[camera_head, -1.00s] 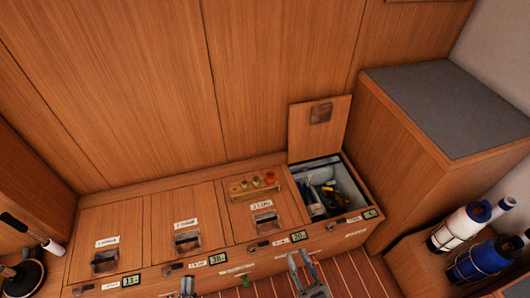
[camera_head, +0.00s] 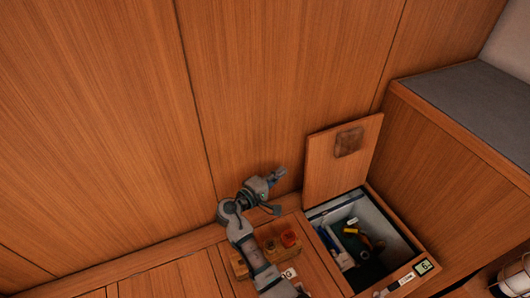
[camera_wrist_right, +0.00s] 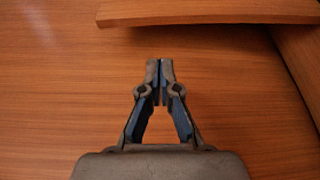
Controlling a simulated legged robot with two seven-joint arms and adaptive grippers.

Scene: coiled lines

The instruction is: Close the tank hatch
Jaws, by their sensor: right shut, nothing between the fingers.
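The tank hatch (camera_head: 325,175) is a square wooden lid with a dark recessed latch plate (camera_head: 349,142). It stands open and upright against the panelled wall, behind an open compartment (camera_head: 395,236) with several small items inside. My right gripper (camera_head: 279,175) is shut and empty, just left of the hatch and apart from it, near the wall. In the right wrist view its fingertips (camera_wrist_right: 161,68) are together in front of bare wood, and a wooden board edge (camera_wrist_right: 210,12), likely the hatch, crosses the top. My left gripper is not in view.
A wooden cabinet with a grey top (camera_head: 480,100) rises close on the right. The wall above is clear.

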